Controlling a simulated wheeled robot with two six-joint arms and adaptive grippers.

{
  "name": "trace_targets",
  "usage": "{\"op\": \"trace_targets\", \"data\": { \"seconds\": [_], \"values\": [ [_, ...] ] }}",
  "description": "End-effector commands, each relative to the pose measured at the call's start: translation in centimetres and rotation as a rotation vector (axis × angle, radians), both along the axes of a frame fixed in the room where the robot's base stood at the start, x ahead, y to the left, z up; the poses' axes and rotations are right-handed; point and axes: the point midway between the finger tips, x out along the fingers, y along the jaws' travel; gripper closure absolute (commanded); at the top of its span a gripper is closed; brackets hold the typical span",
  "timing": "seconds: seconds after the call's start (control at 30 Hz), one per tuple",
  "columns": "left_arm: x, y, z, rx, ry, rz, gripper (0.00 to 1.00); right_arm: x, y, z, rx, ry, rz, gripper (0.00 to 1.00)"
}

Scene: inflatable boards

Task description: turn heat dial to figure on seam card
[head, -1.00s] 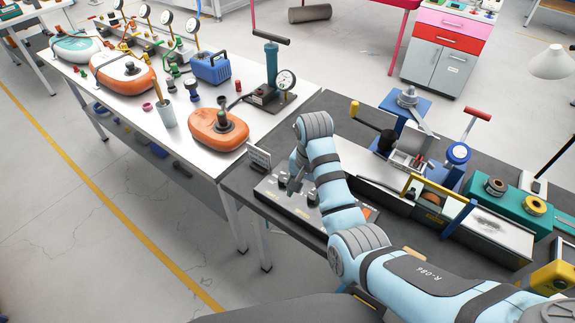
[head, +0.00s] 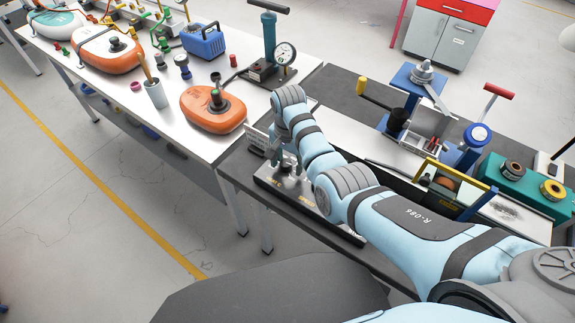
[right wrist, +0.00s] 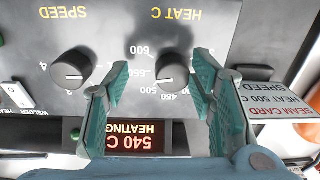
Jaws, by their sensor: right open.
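The black heat dial (right wrist: 172,68) is under the "HEAT C" label on the grey control panel (right wrist: 105,30), upside down in the right wrist view. Its pale mark points lower left, near 550 to 500. My right gripper (right wrist: 163,72) is open, with its green fingers on either side of this dial; I cannot tell if they touch it. The seam card (right wrist: 275,105) reads heat 500 C; its speed figure is cut off. The red display (right wrist: 120,136) reads 540 C, heating. In the head view my right gripper (head: 286,162) is over the panel, partly hidden by its wrist. My left gripper is not in view.
The black speed dial (right wrist: 72,68) sits beside the heat dial. An orange inflatable (head: 212,110) lies on the white table. A yellow-handled press (head: 400,105) stands behind my arm.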

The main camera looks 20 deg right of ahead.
Motion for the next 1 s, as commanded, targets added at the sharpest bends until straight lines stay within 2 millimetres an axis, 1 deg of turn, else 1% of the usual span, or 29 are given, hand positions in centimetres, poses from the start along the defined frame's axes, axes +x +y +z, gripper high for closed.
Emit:
{"op": "trace_targets", "data": {
  "seconds": [0.03, 0.13, 0.27, 0.33, 0.4, 0.47, 0.5, 0.57, 0.67, 1.0],
  "values": [
    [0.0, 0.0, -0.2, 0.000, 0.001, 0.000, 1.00, 0.1, 0.0, -0.4, -0.003, 0.002, 0.001, 0.49],
    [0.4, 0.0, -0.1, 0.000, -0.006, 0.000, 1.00, 0.2, 0.1, -0.6, -0.003, 0.004, 0.003, 0.49],
    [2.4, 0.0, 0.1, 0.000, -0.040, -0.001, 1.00, 0.3, 0.1, -0.6, -0.003, 0.006, 0.005, 0.49],
    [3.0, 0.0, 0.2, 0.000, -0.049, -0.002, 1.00, 0.2, 0.1, -0.6, -0.003, 0.007, 0.004, 0.60],
    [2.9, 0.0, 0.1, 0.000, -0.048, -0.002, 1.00, 0.2, 0.0, -0.6, -0.003, 0.008, 0.003, 0.72],
    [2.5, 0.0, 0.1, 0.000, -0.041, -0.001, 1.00, 0.2, 0.1, -0.6, -0.003, 0.008, 0.003, 0.81],
    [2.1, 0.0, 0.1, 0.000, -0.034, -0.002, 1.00, 0.2, 0.1, -0.6, -0.003, 0.007, 0.003, 0.88],
    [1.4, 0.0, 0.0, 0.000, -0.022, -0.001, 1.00, 0.1, 0.0, -0.6, -0.002, 0.009, 0.002, 0.97],
    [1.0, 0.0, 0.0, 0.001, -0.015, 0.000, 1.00, 0.1, 0.0, -0.6, -0.003, 0.009, 0.002, 0.98],
    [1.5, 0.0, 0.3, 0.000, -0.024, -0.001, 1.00, 0.1, 0.1, -0.6, -0.004, 0.011, 0.034, 0.98]
  ]
}}
